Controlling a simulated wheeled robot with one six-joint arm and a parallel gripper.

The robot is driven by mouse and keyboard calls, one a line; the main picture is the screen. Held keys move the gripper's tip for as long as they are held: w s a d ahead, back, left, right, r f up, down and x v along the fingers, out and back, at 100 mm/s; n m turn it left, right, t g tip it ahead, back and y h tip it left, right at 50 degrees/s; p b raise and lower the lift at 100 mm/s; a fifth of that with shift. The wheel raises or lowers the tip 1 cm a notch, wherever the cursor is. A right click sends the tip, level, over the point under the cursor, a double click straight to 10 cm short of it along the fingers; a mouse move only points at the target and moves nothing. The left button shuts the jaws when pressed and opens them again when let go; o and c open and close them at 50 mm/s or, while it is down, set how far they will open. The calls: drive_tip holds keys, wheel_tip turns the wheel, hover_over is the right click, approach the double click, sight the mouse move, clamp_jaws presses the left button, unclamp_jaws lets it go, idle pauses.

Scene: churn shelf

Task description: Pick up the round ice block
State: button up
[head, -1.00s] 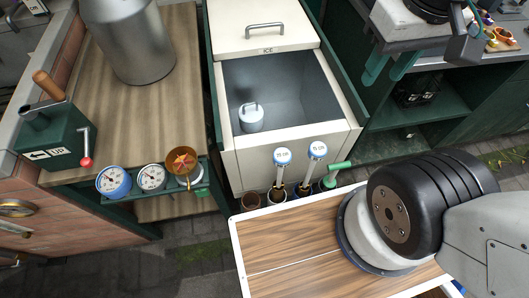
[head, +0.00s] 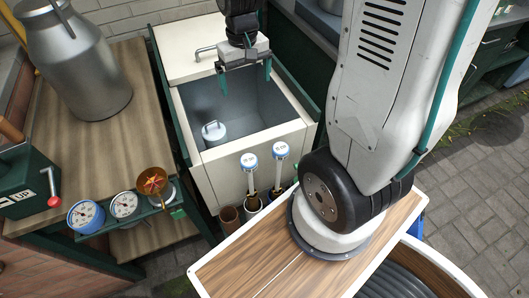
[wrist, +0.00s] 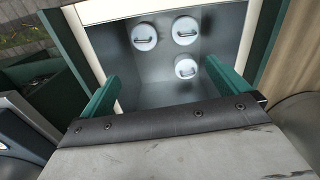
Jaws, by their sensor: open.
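My gripper (head: 246,82) is open and empty, with green fingers pointing down above the open top of the cream ice chest (head: 205,177). One pale round block with a handle on top (head: 213,133) shows in the head view, near the left wall inside the chest. The wrist view shows three similar round handled blocks on the chest floor: one at left (wrist: 144,37), one at upper right (wrist: 186,30) and one at lower right (wrist: 186,69). They lie beyond my fingers, apart from them. I cannot tell which is the ice block.
The lid (head: 180,62) with a bar handle covers the chest's back. Two blue-topped gauges (head: 250,161) stand at its front. A metal churn (head: 75,60) and dials (head: 124,204) are on the left.

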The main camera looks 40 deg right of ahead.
drive_tip(key=d+f, duration=0.2)
drive_tip(key=f, duration=0.7)
drive_tip(key=w+d+f+m+g, duration=0.1)
drive_tip(key=d+f, duration=0.2)
drive_tip(key=f, duration=0.7)
drive_tip(key=d+f+m, duration=0.1)
drive_tip(key=d+f, duration=0.2)
drive_tip(key=f, duration=0.7)
drive_tip(key=shift+w+y, duration=0.3)
drive_tip(key=shift+w, duration=0.1)
drive_tip(key=f, duration=0.5)
drive_tip(key=s+f, duration=0.1)
drive_tip(key=f, duration=0.2)
drive_tip(key=shift+a, duration=0.3)
drive_tip(key=shift+r, duration=0.1)
drive_tip(key=shift+w, duration=0.1)
drive_tip(key=c, duration=1.2)
drive_tip(key=shift+o, duration=0.2)
drive_tip(key=shift+r, duration=0.1)
